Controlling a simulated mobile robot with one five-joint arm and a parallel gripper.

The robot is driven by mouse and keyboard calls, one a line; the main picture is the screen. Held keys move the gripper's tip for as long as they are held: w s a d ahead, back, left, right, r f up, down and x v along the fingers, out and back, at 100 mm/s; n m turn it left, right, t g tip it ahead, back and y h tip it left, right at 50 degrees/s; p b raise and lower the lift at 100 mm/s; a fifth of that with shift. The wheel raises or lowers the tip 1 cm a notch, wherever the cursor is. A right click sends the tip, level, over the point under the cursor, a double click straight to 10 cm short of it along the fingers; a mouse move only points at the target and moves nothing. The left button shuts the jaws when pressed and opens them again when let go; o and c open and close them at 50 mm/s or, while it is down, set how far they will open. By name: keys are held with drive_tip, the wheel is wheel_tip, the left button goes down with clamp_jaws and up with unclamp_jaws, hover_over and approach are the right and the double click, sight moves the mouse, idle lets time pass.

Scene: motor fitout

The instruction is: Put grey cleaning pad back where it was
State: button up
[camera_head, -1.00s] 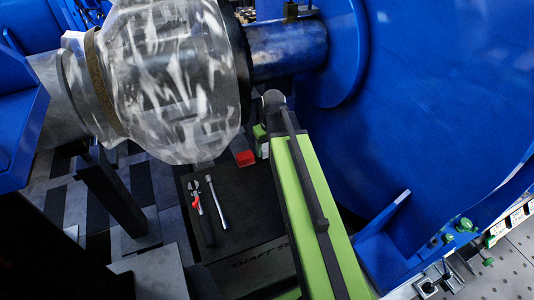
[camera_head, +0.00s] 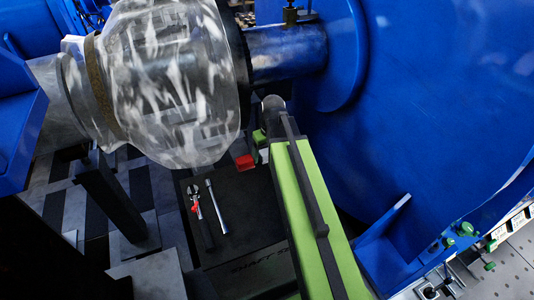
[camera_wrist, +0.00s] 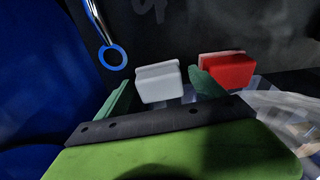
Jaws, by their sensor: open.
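The grey cleaning pad (camera_wrist: 158,84) shows in the wrist view as a pale grey block with a stepped top. It lies on a dark surface between and just beyond the two green fingertips of my gripper (camera_wrist: 162,90). My gripper is open, with gaps between the pad and the fingers, and holds nothing. A red pad (camera_wrist: 222,68) of similar shape lies just right of the right finger. The red pad also shows in the head view (camera_head: 244,162), left of my arm's end. In the head view I cannot clearly make out the grey pad.
A dark tool mat (camera_head: 245,215) holds a red-marked wrench (camera_head: 200,215) and a silver bar tool (camera_head: 216,205). A clear-wrapped cylinder (camera_head: 175,80) and shaft (camera_head: 288,52) hang above. A large blue housing (camera_head: 430,110) closes off the right. A blue-ringed tool (camera_wrist: 112,56) lies left of the pads.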

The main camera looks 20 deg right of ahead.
wheel_tip(320, 180, up, 18)
drive_tip(key=s+p, duration=0.3)
drive_tip(key=p, duration=1.5)
drive_tip(key=s+a+m+g, duration=0.1)
drive_tip(key=s+a, duration=0.4)
drive_tip(key=a, duration=0.8)
drive_tip(key=shift+s+a+f+g+b, duration=0.15)
drive_tip(key=shift+a+f+g+b, duration=0.1)
drive_tip(key=shift+f+g+b, duration=0.15)
